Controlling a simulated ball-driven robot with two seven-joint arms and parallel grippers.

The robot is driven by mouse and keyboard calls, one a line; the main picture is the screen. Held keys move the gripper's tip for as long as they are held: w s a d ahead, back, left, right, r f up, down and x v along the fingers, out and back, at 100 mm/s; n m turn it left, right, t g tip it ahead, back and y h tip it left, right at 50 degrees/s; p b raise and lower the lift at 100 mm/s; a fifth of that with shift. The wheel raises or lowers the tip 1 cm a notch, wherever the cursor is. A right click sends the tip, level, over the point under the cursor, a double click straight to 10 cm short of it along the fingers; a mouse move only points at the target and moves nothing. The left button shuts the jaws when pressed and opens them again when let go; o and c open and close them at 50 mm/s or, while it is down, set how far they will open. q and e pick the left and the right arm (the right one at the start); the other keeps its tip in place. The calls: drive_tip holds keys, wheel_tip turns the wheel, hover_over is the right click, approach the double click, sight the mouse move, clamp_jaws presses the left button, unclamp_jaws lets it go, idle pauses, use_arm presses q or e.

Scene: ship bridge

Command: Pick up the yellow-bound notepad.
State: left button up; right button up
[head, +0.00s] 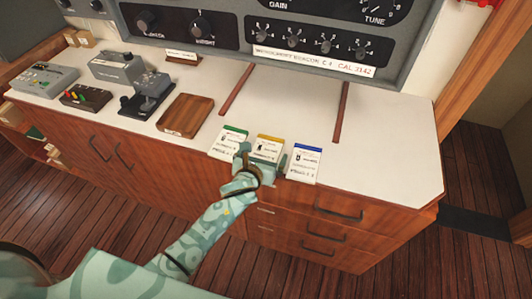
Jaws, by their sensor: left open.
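The yellow-bound notepad (269,146) lies on the white counter near its front edge, between two other notepads. Its yellow band is at the far end and its lower part is hidden by my gripper. My left gripper (262,160) is open at the near end of this notepad, with a finger to each side of it. I cannot tell whether the fingers touch it. My right gripper is not in view.
A green-bound notepad (229,142) lies close on the left and a blue-bound notepad (305,164) close on the right. The counter (395,150) is clear at the right. Drawers (330,235) are below.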

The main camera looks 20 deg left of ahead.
use_arm(q)
drive_tip(key=shift+s+r, duration=0.1)
drive_tip(key=shift+c, duration=1.2)
drive_tip(key=c, duration=0.8)
